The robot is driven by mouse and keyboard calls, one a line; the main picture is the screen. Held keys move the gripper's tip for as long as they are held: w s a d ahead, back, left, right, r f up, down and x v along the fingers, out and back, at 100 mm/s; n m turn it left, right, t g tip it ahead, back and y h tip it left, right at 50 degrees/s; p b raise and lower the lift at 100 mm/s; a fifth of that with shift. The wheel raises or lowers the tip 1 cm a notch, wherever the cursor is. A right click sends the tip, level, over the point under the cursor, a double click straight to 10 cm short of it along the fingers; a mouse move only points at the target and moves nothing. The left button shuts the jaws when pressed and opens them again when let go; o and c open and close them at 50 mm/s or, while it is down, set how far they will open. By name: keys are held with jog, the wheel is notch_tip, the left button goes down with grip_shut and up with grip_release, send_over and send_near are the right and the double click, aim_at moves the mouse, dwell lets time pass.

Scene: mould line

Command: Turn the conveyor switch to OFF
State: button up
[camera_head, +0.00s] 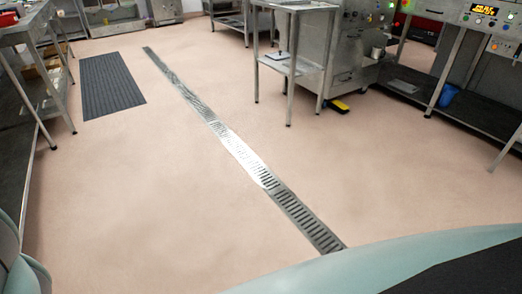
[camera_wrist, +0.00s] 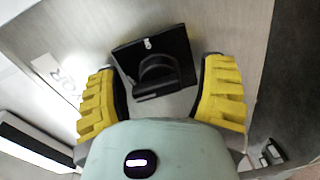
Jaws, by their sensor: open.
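The switch (camera_wrist: 157,72) shows in the wrist view as a black square plate with a rounded black knob, on a grey metal panel. A small white mark sits on the plate near its top edge. My gripper (camera_wrist: 161,84) is open, with one yellow ridged finger on each side of the switch. The knob lies between the fingers with a gap on both sides, and I see no contact. Which position the knob is set to I cannot tell. I cannot pick out the switch or my gripper in the head view.
A pale label (camera_wrist: 55,75) with dark lettering is left of the switch. A small dark fitting (camera_wrist: 272,152) is at lower right. In the head view, a floor drain (camera_head: 240,150), a dark mat (camera_head: 110,85) and metal tables (camera_head: 295,65) stand around open pink floor.

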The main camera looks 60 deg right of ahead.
jog(key=v, duration=1.2)
jog(key=shift+r, duration=0.1)
